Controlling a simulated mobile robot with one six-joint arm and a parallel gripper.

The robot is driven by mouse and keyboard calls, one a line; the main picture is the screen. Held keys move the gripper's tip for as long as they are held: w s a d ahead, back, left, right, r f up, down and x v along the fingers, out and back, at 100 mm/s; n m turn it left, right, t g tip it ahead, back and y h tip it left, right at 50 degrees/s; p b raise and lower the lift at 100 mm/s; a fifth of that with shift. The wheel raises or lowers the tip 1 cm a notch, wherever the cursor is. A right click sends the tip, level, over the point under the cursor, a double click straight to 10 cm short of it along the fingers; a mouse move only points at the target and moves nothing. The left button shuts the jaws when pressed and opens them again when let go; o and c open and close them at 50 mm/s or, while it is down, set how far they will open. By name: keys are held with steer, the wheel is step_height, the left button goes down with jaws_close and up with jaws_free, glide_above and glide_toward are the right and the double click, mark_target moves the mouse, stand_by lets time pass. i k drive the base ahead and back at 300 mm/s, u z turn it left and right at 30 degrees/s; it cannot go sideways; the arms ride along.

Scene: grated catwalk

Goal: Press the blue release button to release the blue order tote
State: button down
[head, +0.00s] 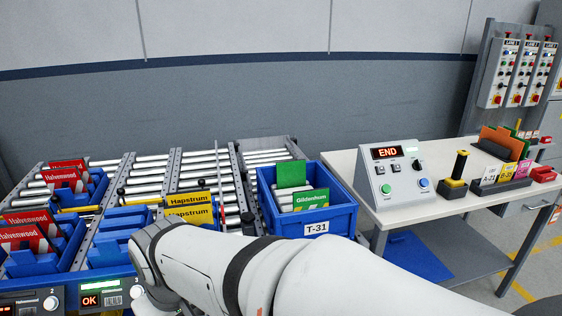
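A blue tote (342,219) labelled T-31 sits at the right end of the roller lanes. It holds a green card and a green "Gildenhum" card among pale items. A grey sloped control box (405,160) stands on the white table to its right. Its red display reads "END". A blue round button (424,183) is at its lower right, with a green-lit round button (386,188) to the left. My arm crosses the bottom of the view, in front of the tote and lanes, and bends down at the left.
Several blue bins with red "Halvenwood" or yellow "Hapstrum" cards (191,199) stand on the lanes at left. A black-and-yellow upright handle (456,175) and a card holder (500,186) stand right of the control box. The white table's (395,215) front strip is clear.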

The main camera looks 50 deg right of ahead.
mark_target(423, 183)
steer(key=z, duration=2.4)
